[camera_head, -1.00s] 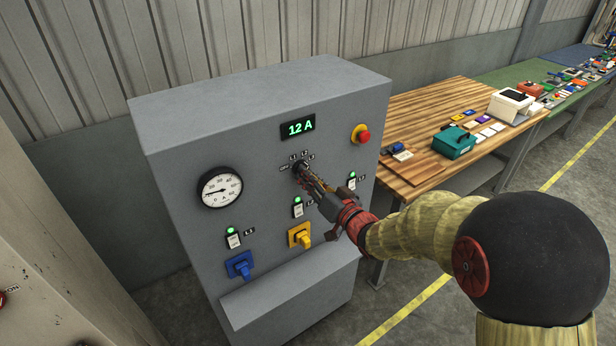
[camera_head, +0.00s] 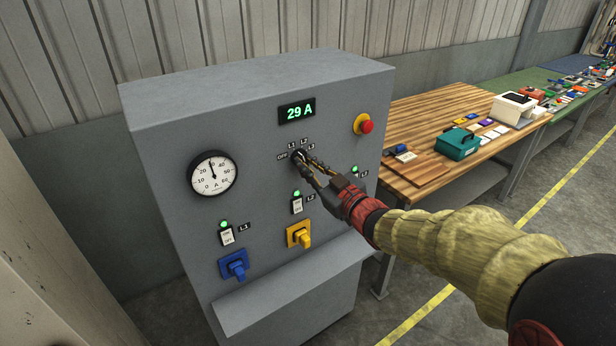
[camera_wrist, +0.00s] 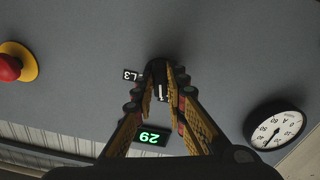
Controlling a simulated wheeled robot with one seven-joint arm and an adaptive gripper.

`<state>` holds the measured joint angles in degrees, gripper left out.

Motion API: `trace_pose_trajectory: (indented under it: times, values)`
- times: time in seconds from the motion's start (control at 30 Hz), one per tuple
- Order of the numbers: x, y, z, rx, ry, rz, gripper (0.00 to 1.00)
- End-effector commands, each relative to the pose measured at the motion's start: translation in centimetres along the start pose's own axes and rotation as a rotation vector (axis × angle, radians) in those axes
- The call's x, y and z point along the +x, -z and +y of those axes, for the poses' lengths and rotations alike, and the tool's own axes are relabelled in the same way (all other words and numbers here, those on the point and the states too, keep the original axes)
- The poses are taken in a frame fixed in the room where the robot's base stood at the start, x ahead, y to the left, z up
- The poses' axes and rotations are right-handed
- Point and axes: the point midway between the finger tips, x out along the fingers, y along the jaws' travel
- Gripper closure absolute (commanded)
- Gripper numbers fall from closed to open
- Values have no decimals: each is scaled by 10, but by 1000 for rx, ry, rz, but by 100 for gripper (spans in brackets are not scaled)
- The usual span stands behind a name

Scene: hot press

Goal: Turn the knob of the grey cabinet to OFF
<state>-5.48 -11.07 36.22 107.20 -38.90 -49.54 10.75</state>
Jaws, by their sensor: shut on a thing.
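The grey cabinet (camera_head: 165,140) stands in front of me. Its small black knob (camera_head: 297,155) sits below the green display (camera_head: 297,111), which reads 29 A. Labels OFF, L1, L2 and L3 lie around the knob; the OFF label (camera_head: 282,156) is at its left. My gripper (camera_head: 303,160) is shut on the knob, with its fingers on either side. In the wrist view the knob (camera_wrist: 158,82) is between the fingertips, with a white line on it. The L3 label (camera_wrist: 131,75) shows beside it there. The fingers partly hide the knob, so its exact setting is hard to tell.
The cabinet face also bears a dial gauge (camera_head: 212,172), a red emergency button (camera_head: 365,125), several lit rocker switches, and blue (camera_head: 234,265) and yellow (camera_head: 299,234) handles. A wooden table (camera_head: 420,118) with small items stands at the right. A ledge (camera_head: 290,285) juts out below.

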Motion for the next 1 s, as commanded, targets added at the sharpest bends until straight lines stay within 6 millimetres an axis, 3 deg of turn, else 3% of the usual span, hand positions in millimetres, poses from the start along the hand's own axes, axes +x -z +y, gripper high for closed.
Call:
trace_pose_trajectory:
  times: [0.6, 1.0]
  values:
    - [0, -4, 0, -579, 0, 0, 100]
    - [0, -2, 1, -849, 1, -1, 100]
